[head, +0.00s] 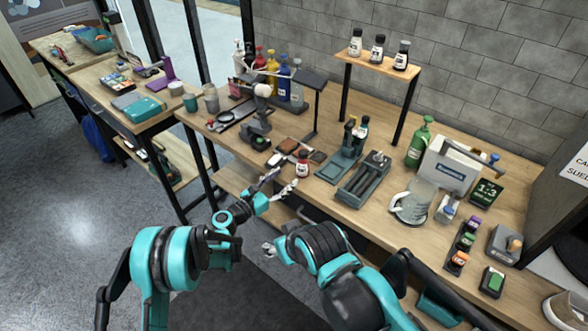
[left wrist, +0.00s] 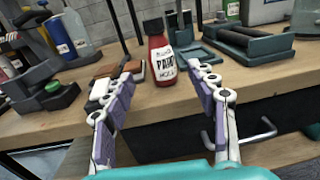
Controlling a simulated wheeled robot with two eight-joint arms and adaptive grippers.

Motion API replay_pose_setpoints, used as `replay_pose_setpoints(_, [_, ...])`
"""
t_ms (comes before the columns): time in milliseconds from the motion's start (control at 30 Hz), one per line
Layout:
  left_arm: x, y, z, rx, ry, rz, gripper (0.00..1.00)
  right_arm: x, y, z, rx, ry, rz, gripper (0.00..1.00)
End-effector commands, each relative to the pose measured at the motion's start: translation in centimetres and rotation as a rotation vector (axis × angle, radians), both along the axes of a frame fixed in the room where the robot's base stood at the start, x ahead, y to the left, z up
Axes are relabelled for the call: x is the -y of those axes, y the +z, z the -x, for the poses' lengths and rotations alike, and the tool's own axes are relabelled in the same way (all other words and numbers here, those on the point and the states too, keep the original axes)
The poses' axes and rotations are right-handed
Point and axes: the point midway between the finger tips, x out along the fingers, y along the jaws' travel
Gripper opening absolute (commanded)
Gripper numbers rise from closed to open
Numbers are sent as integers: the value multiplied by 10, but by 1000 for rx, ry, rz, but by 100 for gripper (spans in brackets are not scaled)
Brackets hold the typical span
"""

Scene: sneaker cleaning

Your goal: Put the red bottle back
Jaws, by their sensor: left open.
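The red bottle (head: 303,168) has a white label and a dark cap. It stands upright near the front edge of the wooden workbench (head: 465,262). In the left wrist view the red bottle (left wrist: 161,66) sits just beyond the gap between the fingertips. My left gripper (head: 281,181) is open and empty, in front of the bottle at the bench edge; its fingers (left wrist: 166,82) spread to either side. No contact with the bottle shows. My right gripper (head: 268,248) is low in front of the bench, partly hidden by its arm; its jaws are unclear.
A raised wooden shelf (head: 378,65) at the back holds three small dark-capped bottles. Brown and white blocks (left wrist: 108,78) lie left of the red bottle. A grey-green tray (head: 362,180) stands to its right. Taller coloured bottles (head: 284,78) stand at the back left.

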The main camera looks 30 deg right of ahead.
Motion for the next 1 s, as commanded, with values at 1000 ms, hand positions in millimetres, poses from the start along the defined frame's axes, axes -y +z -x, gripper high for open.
replay_pose_setpoints(1000, [-141, 100, 17, 578, 6, -601, 57, 0, 6, 0, 0, 0, 0, 53])
